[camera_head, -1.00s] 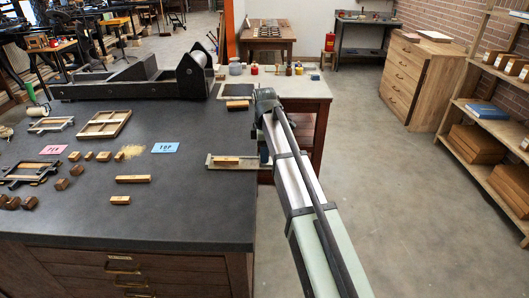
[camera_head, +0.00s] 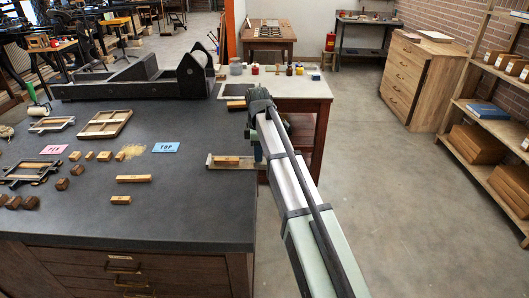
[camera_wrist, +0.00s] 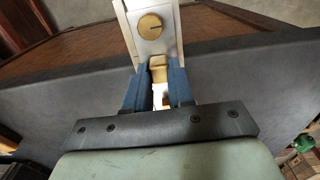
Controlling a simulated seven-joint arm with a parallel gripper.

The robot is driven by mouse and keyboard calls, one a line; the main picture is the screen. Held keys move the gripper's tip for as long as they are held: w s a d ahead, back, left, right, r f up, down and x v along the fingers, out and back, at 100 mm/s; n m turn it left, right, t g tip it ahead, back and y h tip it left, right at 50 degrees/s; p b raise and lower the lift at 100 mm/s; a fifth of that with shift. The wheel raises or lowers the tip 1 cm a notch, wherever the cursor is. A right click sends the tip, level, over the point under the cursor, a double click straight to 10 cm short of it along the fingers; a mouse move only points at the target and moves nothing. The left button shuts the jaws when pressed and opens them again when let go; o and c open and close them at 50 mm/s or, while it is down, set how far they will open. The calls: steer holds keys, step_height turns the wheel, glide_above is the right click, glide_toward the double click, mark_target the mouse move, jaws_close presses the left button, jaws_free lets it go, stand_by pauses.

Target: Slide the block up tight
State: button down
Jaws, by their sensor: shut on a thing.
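A shallow metal tray (camera_head: 209,165) lies at the right edge of the dark bench. A wooden block (camera_head: 226,161) lies in it, left of my gripper (camera_head: 253,148). In the wrist view, the blue fingers of my gripper (camera_wrist: 159,82) are shut on a small tan block (camera_wrist: 158,70) at the open end of the metal tray (camera_wrist: 171,45). A round brass-coloured disc (camera_wrist: 149,24) with a slot shows farther along the tray. I cannot tell whether the tan block is the one seen in the head view. My arm hides the tray's right end.
Two wooden bars (camera_head: 133,178) and (camera_head: 121,200) lie to the left on the bench (camera_head: 180,215). A blue card (camera_head: 166,147), a pink card (camera_head: 54,149) and small blocks are farther left. A pale side table (camera_head: 290,90) adjoins at the right.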

mark_target(240, 163)
steer(key=a, duration=0.6)
steer(key=shift+a+r, duration=0.1)
steer(key=shift+a, duration=0.25)
steer(key=c, duration=1)
jaws_free()
steer(key=shift+o, duration=0.2)
step_height(240, 163, up, 14)
